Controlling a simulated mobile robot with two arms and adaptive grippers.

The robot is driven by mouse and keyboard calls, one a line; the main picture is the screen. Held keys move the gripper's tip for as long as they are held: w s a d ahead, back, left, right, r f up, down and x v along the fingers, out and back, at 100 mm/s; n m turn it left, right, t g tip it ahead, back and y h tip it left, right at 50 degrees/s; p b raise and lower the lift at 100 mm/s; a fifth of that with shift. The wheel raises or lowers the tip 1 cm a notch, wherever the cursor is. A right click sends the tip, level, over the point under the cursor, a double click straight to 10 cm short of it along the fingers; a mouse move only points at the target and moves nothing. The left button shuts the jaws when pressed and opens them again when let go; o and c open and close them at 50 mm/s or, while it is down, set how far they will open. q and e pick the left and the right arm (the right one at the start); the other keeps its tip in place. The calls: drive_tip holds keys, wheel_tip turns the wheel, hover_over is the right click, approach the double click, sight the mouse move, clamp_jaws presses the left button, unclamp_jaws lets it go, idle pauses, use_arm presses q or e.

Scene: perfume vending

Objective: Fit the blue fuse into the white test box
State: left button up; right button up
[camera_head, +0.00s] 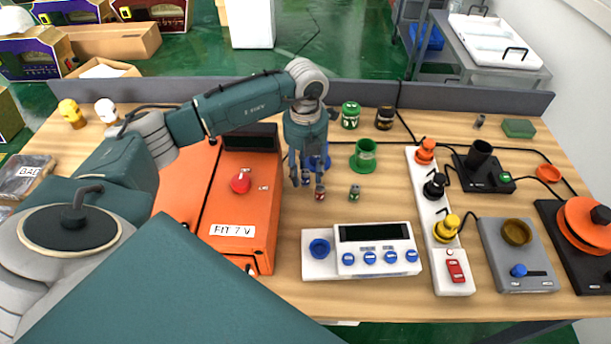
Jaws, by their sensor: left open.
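The white test box (375,264) stands at the table's front middle. It has a dark display, a row of blue knobs and a blue round socket (319,248) on its left part. My left gripper (307,182) points down behind the box and is open. A small blue fuse (306,178) shows between its fingers; I cannot tell whether either finger touches it. A red fuse (320,193) stands just in front of the right finger, and a green fuse (354,192) stands further right. My right gripper is out of view.
An orange tester (232,213) stands left of the gripper. A blue holder (326,161) is partly hidden behind the gripper, with a green holder (364,156) to its right. A white strip (448,271) with plugs and a grey box (517,270) fill the right side.

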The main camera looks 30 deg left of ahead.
use_arm(q)
clamp_jaws()
drive_tip(key=shift+r, duration=0.1)
